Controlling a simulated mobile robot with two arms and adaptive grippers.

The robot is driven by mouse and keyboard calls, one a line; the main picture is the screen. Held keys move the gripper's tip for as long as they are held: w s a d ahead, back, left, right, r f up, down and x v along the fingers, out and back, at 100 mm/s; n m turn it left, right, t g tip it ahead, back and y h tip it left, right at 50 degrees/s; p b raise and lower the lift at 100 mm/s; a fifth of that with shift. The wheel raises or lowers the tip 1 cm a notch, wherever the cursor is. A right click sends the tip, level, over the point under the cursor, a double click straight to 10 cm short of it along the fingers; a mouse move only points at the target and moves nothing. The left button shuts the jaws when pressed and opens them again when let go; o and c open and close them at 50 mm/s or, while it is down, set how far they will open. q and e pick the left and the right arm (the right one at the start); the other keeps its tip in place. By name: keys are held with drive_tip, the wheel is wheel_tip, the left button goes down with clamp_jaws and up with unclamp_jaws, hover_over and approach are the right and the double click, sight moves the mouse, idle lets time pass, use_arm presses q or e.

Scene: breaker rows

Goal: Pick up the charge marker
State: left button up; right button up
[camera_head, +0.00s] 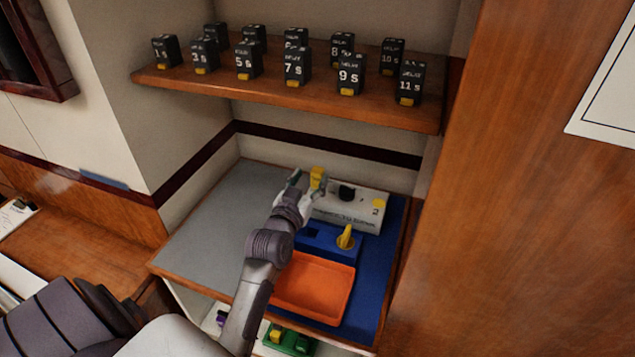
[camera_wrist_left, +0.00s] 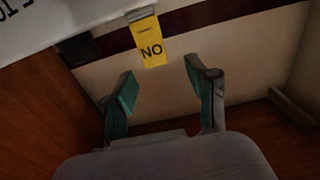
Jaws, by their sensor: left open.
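A yellow marker (camera_head: 318,176) stands at the left end of a white box (camera_head: 348,207) on the counter. In the left wrist view the yellow marker (camera_wrist_left: 149,42) reads "NO" and sits at the edge of the white box (camera_wrist_left: 60,15). My left gripper (camera_head: 303,184) is beside the marker. In the wrist view its two green fingertips (camera_wrist_left: 159,88) are apart with nothing between them; the marker shows beyond them. Another yellow piece (camera_head: 346,238) stands in a blue block (camera_head: 318,240); I cannot read it. My right gripper is not in view.
An orange tray (camera_head: 313,288) lies in front of the blue block on a blue mat (camera_head: 375,275). The grey counter (camera_head: 215,225) at left is clear. A shelf (camera_head: 290,95) above carries several numbered black relays. A wooden wall (camera_head: 520,200) closes the right side.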

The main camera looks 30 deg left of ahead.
sight(315, 174)
use_arm(q)
drive_tip(key=x, duration=0.2)
drive_tip(key=p+x, duration=0.1)
drive_tip(key=x, duration=0.1)
drive_tip(key=shift+w+f, duration=0.25)
drive_tip(key=shift+w, duration=0.15)
clamp_jaws()
